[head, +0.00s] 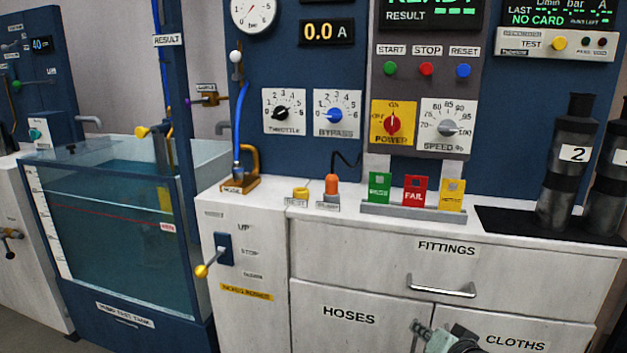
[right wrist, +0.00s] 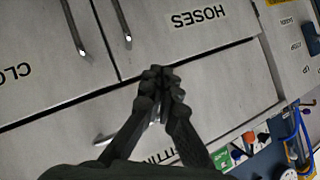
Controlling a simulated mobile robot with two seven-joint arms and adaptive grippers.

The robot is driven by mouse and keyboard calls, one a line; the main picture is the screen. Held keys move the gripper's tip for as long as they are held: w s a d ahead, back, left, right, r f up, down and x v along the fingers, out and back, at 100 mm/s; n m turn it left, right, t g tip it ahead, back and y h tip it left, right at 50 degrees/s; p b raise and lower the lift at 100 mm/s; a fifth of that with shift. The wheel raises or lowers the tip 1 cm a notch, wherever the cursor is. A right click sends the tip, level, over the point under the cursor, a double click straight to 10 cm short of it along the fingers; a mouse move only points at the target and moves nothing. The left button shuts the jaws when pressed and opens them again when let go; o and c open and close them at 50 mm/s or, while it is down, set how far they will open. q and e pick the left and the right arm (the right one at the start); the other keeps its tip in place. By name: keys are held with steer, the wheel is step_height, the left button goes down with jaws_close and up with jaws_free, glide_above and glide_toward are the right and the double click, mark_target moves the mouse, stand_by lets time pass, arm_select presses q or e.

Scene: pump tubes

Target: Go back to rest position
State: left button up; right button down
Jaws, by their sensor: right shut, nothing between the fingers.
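My right gripper (head: 424,332) shows at the bottom of the head view, in front of the lower cabinet doors between the HOSES and CLOTHS labels. In the right wrist view its fingers (right wrist: 160,76) are together with nothing between them. They are in front of the cabinet front, near the seam between the FITTINGS drawer and the HOSES door. I cannot tell the exact gap to the cabinet. My left gripper is in neither view.
The FITTINGS drawer (head: 330,250) with its metal handle (head: 441,290) is closed. Above stand the PASS, FAIL and yellow cards (head: 415,193) and dark numbered cylinders (head: 572,150). A water tank (head: 120,240) and a yellow-knobbed lever (head: 203,270) are left.

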steer(key=s+d+f+n+g+h, duration=0.1)
steer(key=s+d+f+n+g, duration=0.1)
steer(key=s+f, duration=1.1)
steer(key=s+d+f+n+g+h, duration=0.2)
steer(key=s+f+n+g, duration=0.3)
steer(key=s+f, duration=0.8)
steer(key=s+g, duration=0.2)
steer(key=s, duration=0.2)
steer(key=shift+d, duration=0.35)
